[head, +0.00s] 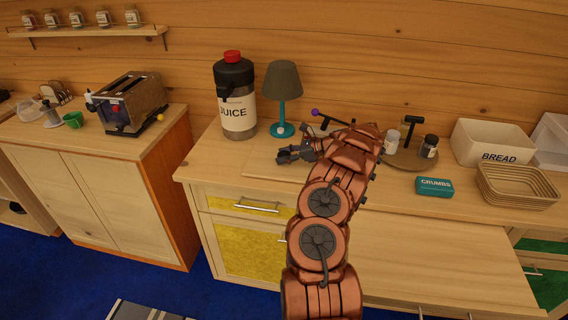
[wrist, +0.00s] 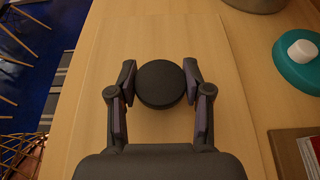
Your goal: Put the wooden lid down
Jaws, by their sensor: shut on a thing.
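My gripper (head: 284,155) is over the back part of the wooden counter, left of the copper arm. In the wrist view, my gripper (wrist: 159,82) has its two fingers on either side of a round black knob (wrist: 160,84), shut on it. Below the knob lies a flat, pale wooden panel, which looks like the wooden lid (wrist: 150,35). In the head view the lid (head: 268,171) shows as a thin board low over the counter, partly hidden by the arm. I cannot tell whether it touches the counter.
The juice dispenser (head: 235,105) and the lamp (head: 283,90) stand behind and left of my gripper. A round tray with jars (head: 412,158), a teal crumbs box (head: 434,187), a bread bin (head: 490,140) and a basket (head: 517,187) are to the right. The front right counter is clear.

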